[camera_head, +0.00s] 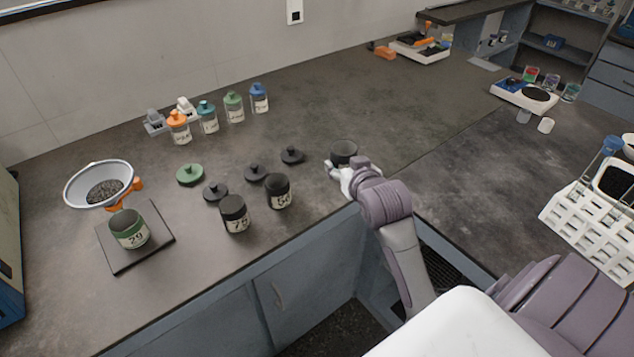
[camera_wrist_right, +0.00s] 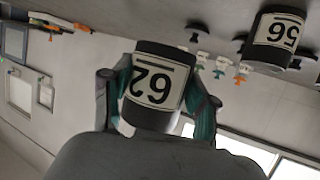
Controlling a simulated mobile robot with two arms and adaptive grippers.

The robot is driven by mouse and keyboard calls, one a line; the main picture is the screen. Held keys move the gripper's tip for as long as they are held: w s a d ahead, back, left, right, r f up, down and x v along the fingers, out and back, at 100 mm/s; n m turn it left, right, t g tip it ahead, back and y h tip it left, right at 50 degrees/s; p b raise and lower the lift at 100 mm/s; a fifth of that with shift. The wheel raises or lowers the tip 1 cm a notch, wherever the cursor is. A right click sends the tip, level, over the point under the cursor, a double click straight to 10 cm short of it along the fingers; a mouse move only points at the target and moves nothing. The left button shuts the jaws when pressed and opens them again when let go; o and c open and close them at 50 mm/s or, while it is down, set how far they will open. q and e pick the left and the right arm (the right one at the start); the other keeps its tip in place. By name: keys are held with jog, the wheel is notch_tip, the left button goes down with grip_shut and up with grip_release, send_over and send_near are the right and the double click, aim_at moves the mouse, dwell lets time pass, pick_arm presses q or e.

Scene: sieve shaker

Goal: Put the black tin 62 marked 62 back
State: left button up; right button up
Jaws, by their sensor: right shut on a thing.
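The black tin 62 (camera_wrist_right: 152,85) is between the fingers of my right gripper (camera_wrist_right: 160,92), and its label shows upside down in the right wrist view. My right gripper (camera_head: 343,170) is shut on the tin. In the head view the tin (camera_head: 344,150) shows its open top near the counter's front edge, right of the other tins. I cannot tell whether its base touches the counter. A black tin marked 56 (camera_head: 278,194) stands to its left, and it also shows in the wrist view (camera_wrist_right: 273,40). My left gripper is not in view.
Another black tin (camera_head: 234,213) stands left of tin 56. Black lids (camera_head: 292,155) and a green lid (camera_head: 190,174) lie behind. A green tin (camera_head: 130,230) stands on a dark plate (camera_head: 165,242) beside a sieve bowl (camera_head: 72,190). The counter behind the held tin is clear.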

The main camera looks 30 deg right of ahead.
send_over(318, 185)
notch_tip(318, 185, down, 6)
jog(key=shift+r, duration=0.2)
jog(key=shift+f, duration=2.05)
jog(key=o, duration=1.2)
jog(key=shift+f, duration=0.15)
jog(key=v, duration=1.2)
jog(key=shift+r, duration=0.25)
